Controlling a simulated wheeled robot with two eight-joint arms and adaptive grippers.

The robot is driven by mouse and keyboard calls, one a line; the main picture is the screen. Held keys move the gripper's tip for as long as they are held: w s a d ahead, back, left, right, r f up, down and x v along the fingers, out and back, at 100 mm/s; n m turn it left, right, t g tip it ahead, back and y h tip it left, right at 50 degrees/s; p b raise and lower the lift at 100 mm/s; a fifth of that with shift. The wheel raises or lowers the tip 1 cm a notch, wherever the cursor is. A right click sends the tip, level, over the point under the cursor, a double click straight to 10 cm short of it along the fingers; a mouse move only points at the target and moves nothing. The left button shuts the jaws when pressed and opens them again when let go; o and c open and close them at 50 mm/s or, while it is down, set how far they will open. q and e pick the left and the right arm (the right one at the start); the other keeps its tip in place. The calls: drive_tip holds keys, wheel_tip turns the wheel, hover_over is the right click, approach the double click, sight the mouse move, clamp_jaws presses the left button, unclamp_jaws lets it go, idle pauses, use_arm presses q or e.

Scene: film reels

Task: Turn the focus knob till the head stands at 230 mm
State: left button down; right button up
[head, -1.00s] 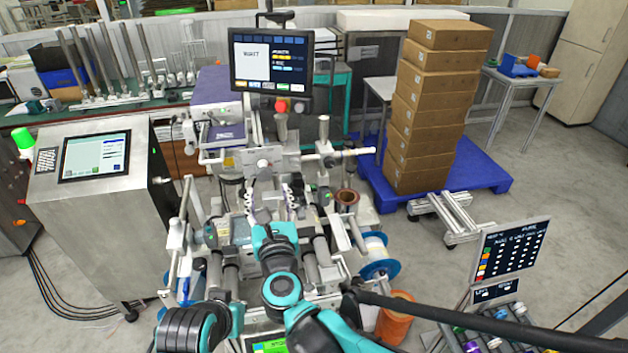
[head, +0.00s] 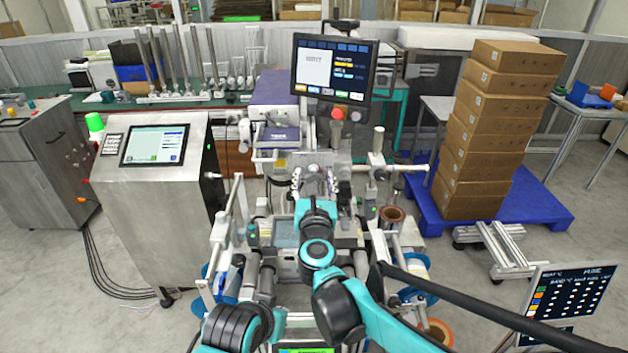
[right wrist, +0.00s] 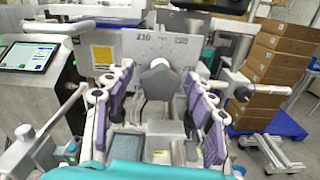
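My right gripper (right wrist: 158,108) shows in the right wrist view with its two purple-lined fingers wide apart. A dark grey rounded knob with a pale cap (right wrist: 158,82) stands between and beyond the fingers; I see gaps on both sides. Behind it is a grey metal plate (right wrist: 120,48) with marks, one seeming to read 230; a pointer or head position cannot be made out. In the head view my right gripper (head: 314,186) reaches into the middle of the machine, in front of the small pale knob (head: 313,172). My left gripper is not in view.
A monitor (head: 333,68) with a red button below it stands over the machine. A control cabinet (head: 150,170) is at left. Stacked cartons (head: 490,130) stand on a blue pallet (head: 545,205) at right. A horizontal rod (right wrist: 265,88) juts out right of the gripper.

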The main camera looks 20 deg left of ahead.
drive_tip(key=c, duration=1)
drive_tip(key=shift+n+p, duration=0.45)
drive_tip(key=shift+n, duration=1.45)
drive_tip(key=shift+c, duration=0.2)
drive_tip(key=o, duration=1.2)
drive_tip(key=shift+c, duration=0.2)
drive_tip(key=v, duration=1.2)
